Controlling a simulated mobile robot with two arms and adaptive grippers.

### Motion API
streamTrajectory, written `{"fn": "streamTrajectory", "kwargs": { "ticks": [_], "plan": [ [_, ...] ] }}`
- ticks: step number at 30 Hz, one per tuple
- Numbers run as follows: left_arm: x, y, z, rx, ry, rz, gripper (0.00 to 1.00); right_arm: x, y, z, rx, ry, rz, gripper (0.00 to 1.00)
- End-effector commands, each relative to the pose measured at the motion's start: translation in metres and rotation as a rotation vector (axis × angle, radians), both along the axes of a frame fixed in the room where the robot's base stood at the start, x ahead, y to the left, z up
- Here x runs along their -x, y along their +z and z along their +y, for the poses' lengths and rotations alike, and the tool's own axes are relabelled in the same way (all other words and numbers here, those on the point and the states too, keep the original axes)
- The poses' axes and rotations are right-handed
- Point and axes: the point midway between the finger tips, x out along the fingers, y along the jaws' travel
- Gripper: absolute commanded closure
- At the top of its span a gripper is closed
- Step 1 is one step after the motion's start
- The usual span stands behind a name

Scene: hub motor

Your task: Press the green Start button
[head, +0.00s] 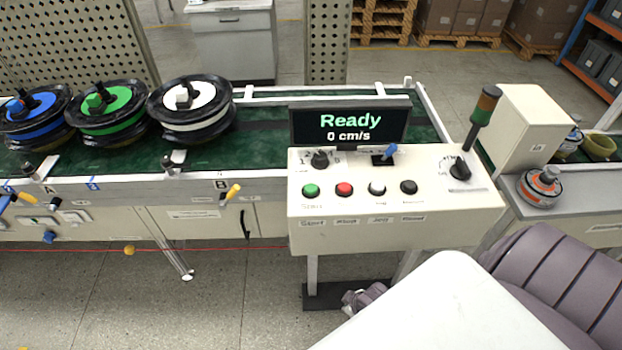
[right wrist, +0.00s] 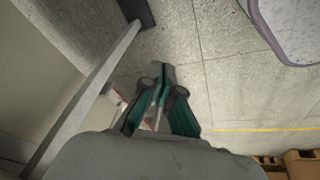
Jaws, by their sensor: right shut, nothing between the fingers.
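The green Start button (head: 310,190) is the leftmost of the buttons in a row on the cream control console (head: 400,235). Nothing covers it in the head view. A display (head: 349,127) above the console reads "Ready" and "0 cm/s". My right gripper (right wrist: 162,72) shows in the right wrist view with its fingers together, empty, above the grey floor. It is low and apart from the button, which that view does not show. My left gripper is in neither view.
A red button (head: 344,189), a white button (head: 377,188) and a black button (head: 409,187) sit beside the green one. A signal tower (head: 484,106) stands at the console's right. Hub motors with blue, green (head: 108,108) and white (head: 195,104) faces stand on the green conveyor (head: 262,135).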

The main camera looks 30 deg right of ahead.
Motion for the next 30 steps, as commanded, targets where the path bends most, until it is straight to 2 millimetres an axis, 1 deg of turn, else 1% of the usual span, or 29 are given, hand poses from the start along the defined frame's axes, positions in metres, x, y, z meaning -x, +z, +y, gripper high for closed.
{"fn": "streamTrajectory", "kwargs": {
  "ticks": [1, 2, 3, 5, 6, 8, 9, 11, 12, 16, 18, 20, 23, 24, 26, 27, 30],
  "plan": [
    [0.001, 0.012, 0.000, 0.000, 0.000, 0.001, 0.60, -0.025, 0.036, -0.003, -0.005, 0.039, -0.035, 1.00],
    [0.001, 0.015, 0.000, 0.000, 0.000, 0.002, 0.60, -0.038, 0.053, -0.003, -0.009, 0.065, -0.052, 1.00],
    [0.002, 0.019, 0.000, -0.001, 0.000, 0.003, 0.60, -0.054, 0.076, -0.002, -0.016, 0.102, -0.073, 1.00],
    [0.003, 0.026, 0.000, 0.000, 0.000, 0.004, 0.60, -0.075, 0.113, 0.001, -0.026, 0.164, -0.105, 1.00],
    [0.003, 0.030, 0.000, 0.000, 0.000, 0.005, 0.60, -0.087, 0.137, 0.005, -0.033, 0.209, -0.124, 1.00],
    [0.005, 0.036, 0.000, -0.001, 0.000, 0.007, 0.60, -0.102, 0.173, 0.012, -0.043, 0.279, -0.152, 1.00],
    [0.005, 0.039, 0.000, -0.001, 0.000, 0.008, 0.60, -0.109, 0.194, 0.017, -0.050, 0.325, -0.168, 1.00],
    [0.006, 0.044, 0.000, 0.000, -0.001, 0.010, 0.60, -0.116, 0.224, 0.026, -0.058, 0.393, -0.190, 1.00],
    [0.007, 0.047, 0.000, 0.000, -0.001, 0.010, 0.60, -0.119, 0.243, 0.032, -0.062, 0.437, -0.203, 1.00],
    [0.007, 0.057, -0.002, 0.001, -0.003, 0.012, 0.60, -0.124, 0.301, 0.051, -0.070, 0.585, -0.243, 1.00],
    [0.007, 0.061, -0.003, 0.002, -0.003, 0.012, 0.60, -0.128, 0.331, 0.056, -0.066, 0.674, -0.270, 1.00],
    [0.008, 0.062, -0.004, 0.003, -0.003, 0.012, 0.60, -0.140, 0.352, 0.049, -0.050, 0.753, -0.305, 1.00],
    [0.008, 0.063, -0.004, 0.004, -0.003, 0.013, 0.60, -0.162, 0.381, 0.032, -0.024, 0.849, -0.369, 1.00],
    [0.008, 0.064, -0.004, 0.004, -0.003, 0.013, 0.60, -0.170, 0.394, 0.025, -0.012, 0.881, -0.395, 1.00],
    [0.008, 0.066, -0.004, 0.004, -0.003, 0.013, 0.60, -0.181, 0.412, 0.015, 0.006, 0.925, -0.433, 1.00],
    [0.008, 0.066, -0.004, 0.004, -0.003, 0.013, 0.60, -0.188, 0.425, 0.009, 0.019, 0.952, -0.458, 1.00],
    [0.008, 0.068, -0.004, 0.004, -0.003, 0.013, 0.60, -0.201, 0.450, -0.004, 0.047, 0.998, -0.509, 1.00]
  ]
}}
